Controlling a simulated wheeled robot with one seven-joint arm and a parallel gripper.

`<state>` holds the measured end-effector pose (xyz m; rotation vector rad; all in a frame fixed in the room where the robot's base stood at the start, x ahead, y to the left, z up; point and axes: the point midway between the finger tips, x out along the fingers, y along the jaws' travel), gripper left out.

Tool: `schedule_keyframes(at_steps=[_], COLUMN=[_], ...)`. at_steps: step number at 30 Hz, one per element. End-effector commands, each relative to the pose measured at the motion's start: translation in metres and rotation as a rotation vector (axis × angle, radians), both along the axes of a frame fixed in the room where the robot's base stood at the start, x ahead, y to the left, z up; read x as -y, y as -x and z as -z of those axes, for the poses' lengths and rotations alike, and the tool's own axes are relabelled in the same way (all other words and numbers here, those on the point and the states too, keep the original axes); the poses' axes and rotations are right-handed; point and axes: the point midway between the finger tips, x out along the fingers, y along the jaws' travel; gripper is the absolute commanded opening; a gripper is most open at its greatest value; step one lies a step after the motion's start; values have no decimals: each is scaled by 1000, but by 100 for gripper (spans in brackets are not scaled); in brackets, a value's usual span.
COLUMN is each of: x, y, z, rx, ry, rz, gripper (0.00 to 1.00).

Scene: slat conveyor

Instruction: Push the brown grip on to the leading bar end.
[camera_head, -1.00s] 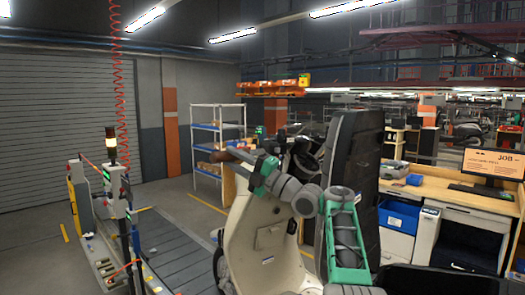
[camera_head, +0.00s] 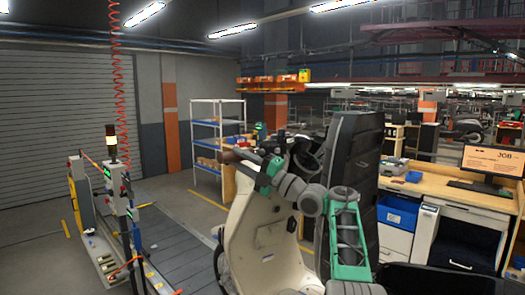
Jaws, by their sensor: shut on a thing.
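The brown grip (camera_head: 230,156) shows as a short dark brown piece at the left of my gripper (camera_head: 257,165). My gripper is shut on the grip, at the end of my grey and green arm; its fingertips are small and partly hidden. A cream scooter body (camera_head: 268,238) with a tall black part (camera_head: 348,185) stands close behind and beside my arm. The dark area of the handlebar lies just right of the gripper. I cannot make out the leading bar end or tell whether the grip touches it.
The grey slat conveyor (camera_head: 172,246) runs on the left, beside a control post with a beacon (camera_head: 111,140). A white shelf rack (camera_head: 206,145) stands behind. A wooden workbench (camera_head: 465,198) with a monitor (camera_head: 491,161) and blue bin (camera_head: 398,212) is on the right.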

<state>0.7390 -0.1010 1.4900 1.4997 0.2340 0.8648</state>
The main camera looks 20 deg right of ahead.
Motion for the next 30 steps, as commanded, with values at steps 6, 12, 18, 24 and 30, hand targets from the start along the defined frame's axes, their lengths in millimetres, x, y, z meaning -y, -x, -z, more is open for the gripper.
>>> schedule_keyframes(at_steps=[6,12,18,24,30], x=[7,9,9,14,21], y=[-2,-2,-2,-5,-7], z=[-2,0,0,-1,0], rx=[0,2,1,0,0], ry=[0,1,0,0,0], rz=[1,1,0,1,0], gripper=[0,0,0,0,0])
